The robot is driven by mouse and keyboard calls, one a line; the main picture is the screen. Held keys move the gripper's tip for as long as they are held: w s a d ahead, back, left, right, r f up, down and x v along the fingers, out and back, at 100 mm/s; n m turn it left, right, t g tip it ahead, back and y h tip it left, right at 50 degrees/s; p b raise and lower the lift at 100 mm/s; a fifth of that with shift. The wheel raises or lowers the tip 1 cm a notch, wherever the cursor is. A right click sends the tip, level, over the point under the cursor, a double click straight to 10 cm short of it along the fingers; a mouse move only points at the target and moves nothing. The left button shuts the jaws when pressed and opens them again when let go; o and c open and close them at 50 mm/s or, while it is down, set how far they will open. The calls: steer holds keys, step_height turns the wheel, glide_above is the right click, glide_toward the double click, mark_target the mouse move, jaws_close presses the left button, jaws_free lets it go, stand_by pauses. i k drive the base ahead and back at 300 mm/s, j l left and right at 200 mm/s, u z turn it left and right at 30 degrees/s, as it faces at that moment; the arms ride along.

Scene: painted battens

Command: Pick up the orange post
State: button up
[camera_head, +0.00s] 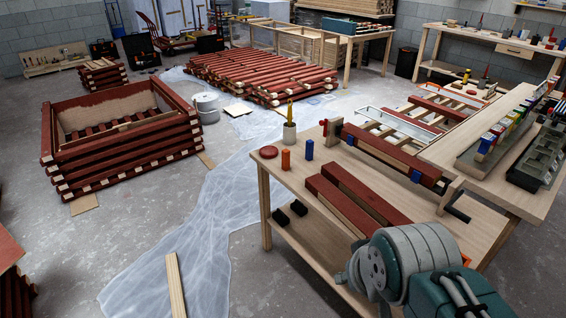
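The orange post (285,160) is a small upright cylinder. It stands on the wooden workbench (290,185) near its left edge, in the head view. A blue post (309,149) stands just to its right, with a small gap between them. A red round disc (268,152) lies to its left. Nothing covers the orange post. My grey and teal arm shows at the bottom right, well apart from the post. My gripper's fingers do not show.
A pot with a yellow item (289,132) stands behind the posts. Red battens (357,195) lie on the bench to the right, and a clamp (333,132) stands behind. Two black blocks (290,212) sit on the lower shelf. Plastic sheeting (200,240) covers the floor at left.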

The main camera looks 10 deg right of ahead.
mark_target(285, 153)
steer(key=i+j+z, duration=0.35)
steer(key=j+z, duration=0.15)
steer(key=i+j+z, duration=0.25)
steer(key=j+z, duration=0.2)
steer(key=j, duration=0.15)
steer(key=i+j+z, duration=0.15)
steer(key=j+z, duration=0.35)
steer(key=j, duration=0.2)
steer(key=j+z, duration=0.45)
steer(key=j, duration=0.2)
steer(key=k+j+z, duration=0.1)
steer(key=j+z, duration=0.4)
steer(key=j, duration=0.2)
steer(key=k+j+z, duration=0.25)
steer(key=j+z, duration=0.2)
steer(key=j, duration=0.25)
